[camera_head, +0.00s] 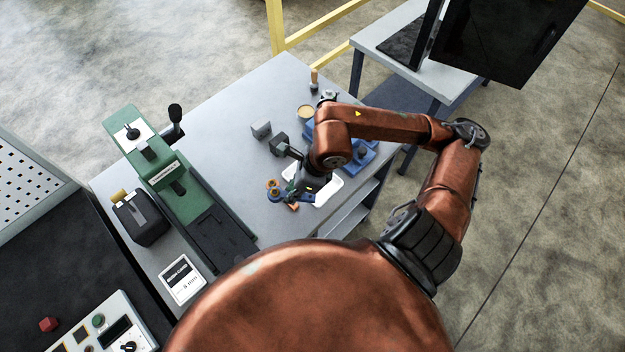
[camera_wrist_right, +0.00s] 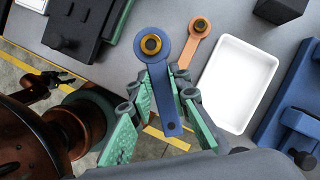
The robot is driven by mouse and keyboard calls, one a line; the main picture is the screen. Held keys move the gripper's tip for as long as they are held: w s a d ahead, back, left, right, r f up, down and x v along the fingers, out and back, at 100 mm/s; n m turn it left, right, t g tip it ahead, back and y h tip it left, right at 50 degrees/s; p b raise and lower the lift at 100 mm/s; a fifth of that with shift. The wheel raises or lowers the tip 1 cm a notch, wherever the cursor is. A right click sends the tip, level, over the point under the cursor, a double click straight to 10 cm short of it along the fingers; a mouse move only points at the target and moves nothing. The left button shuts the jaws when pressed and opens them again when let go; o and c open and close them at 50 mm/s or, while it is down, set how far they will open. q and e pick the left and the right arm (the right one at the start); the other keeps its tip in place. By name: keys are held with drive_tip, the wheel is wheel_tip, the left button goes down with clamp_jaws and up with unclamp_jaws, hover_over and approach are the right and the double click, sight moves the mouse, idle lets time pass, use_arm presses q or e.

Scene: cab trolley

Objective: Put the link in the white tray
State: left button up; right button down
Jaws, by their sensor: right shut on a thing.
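My right gripper (camera_wrist_right: 163,92) is shut on a blue link (camera_wrist_right: 165,100), a flat bar with a round end holding a brass-coloured ring with a dark centre. The link lies between the green finger pads. An orange link (camera_wrist_right: 192,48) of similar shape lies on the table just beyond it. The white tray (camera_wrist_right: 238,84) is empty and stands to the right of the held link, apart from it. In the head view the right gripper (camera_head: 300,188) is over the table beside the white tray (camera_head: 330,192), which my arm partly hides.
On the grey table (camera_head: 235,110), a green press (camera_head: 160,170) and a black box (camera_head: 142,217) stand left. Blue fixtures (camera_head: 360,155) stand right of the tray, and a grey block (camera_head: 261,130) behind. The table's far left part is clear.

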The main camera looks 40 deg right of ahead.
drive_tip(key=shift+s+r+m, duration=0.15)
drive_tip(key=shift+r+m, duration=0.1)
drive_tip(key=shift+m, duration=0.25)
drive_tip(key=shift+s+r+m+t+h, duration=0.15)
drive_tip(key=shift+s+m+t+h, duration=0.15)
drive_tip(key=shift+m+h, duration=0.35)
drive_tip(key=shift+m, duration=0.25)
drive_tip(key=shift+d, duration=0.1)
drive_tip(key=w+d+f+b, duration=0.2)
drive_tip(key=d, duration=0.1)
drive_tip(key=w+d+f+b, duration=0.2)
drive_tip(key=d+f, duration=0.1)
drive_tip(key=d, duration=0.1)
drive_tip(key=w+d+f+b, duration=0.2)
drive_tip(key=d+f, duration=0.1)
drive_tip(key=shift+w+d+f, duration=0.1)
drive_tip(key=shift+w+d, duration=0.1)
drive_tip(key=shift+d, duration=0.15)
drive_tip(key=shift+w+d+f, duration=0.3)
drive_tip(key=shift+d+f, duration=0.1)
drive_tip(key=shift+f, duration=0.15)
drive_tip(key=f, duration=0.3)
drive_tip(key=shift+w+d+f, duration=0.1)
drive_tip(key=shift+d+f, duration=0.15)
drive_tip(key=shift+f, duration=0.05)
use_arm(q)
drive_tip(key=f, duration=0.6)
drive_tip(key=shift+s+a, duration=0.1)
drive_tip(key=shift+s, duration=0.1)
